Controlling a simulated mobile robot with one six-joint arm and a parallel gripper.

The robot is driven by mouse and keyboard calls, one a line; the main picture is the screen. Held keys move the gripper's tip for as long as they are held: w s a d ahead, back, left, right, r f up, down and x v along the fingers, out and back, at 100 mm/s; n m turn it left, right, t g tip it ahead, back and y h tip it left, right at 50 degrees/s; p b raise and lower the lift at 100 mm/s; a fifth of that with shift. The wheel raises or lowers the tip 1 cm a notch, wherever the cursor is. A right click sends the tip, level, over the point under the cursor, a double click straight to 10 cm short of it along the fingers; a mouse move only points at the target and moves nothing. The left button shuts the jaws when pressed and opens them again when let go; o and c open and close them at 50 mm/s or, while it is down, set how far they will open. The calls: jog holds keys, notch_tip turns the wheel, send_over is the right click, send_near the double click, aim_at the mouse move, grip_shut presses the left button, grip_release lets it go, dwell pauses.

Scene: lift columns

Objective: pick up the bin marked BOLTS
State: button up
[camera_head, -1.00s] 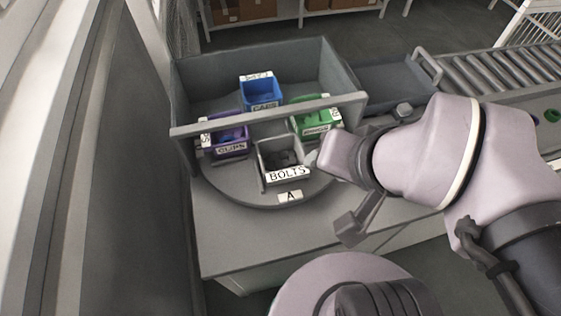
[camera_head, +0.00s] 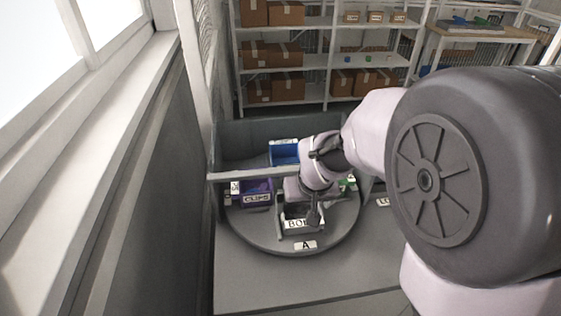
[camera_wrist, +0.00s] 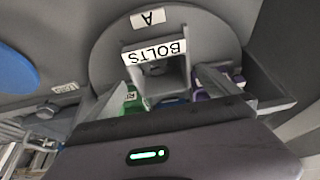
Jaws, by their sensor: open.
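The grey BOLTS bin (camera_head: 291,224) sits at the front of the round turntable (camera_head: 250,236), behind the label A. Its label is partly hidden by a finger in the head view. In the wrist view the BOLTS bin (camera_wrist: 158,66) shows upside down, its label fully readable. My gripper (camera_head: 297,212) is open, pointing down at the bin from above. In the wrist view, the fingers of my gripper (camera_wrist: 163,88) lie apart, one to each side of the bin. I cannot tell whether they touch it.
The purple CLIPS bin (camera_head: 257,193) stands left on the turntable, a blue bin (camera_head: 284,153) behind, and a green bin (camera_head: 346,184) right, partly hidden by my arm. A grey rail (camera_head: 235,176) crosses above the turntable. The counter front (camera_head: 270,284) is clear.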

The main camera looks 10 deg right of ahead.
aim_at(299, 217)
jog(key=x, duration=0.3)
jog(key=shift+b, duration=0.35)
jog(key=b+x, duration=0.2)
jog(key=x, duration=0.3)
jog(key=shift+d+f, duration=0.1)
jog(key=shift+f, duration=0.05)
jog(key=shift+w, duration=0.15)
jog(key=shift+c, duration=0.9)
jog(key=c, duration=1)
